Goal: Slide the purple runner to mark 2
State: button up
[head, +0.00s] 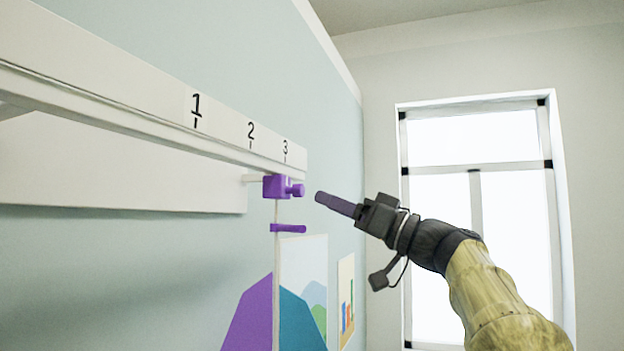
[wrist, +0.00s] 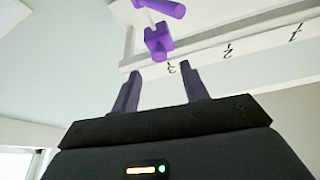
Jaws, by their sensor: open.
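The purple runner (head: 277,187) hangs under the white rail (head: 130,128) on the wall, close below mark 3 (head: 285,147). It has a round purple knob (head: 298,190) facing my gripper. Mark 2 (head: 250,133) is further left along the rail. In the wrist view the runner (wrist: 158,38) is ahead of the fingertips, near mark 3 (wrist: 171,68), with mark 2 (wrist: 228,50) to its right. My gripper (head: 318,197) is to the right of the knob and apart from it. In the wrist view its two fingers (wrist: 160,80) are spread with nothing between them.
Mark 1 (head: 196,110) is further left on the rail. A purple bar (head: 288,228) is below the runner, above a purple and teal shape (head: 300,310). Pictures hang on the wall (head: 345,295). A bright window (head: 475,190) is behind my arm.

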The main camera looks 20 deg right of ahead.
aim_at(302, 191)
jog(key=p+x, duration=0.3)
jog(key=x, duration=0.1)
jog(key=shift+w+a+r, duration=0.2)
jog(key=shift+r, duration=0.05)
jog(key=shift+w+a, duration=0.25)
jog(key=shift+a, duration=0.05)
grip_shut()
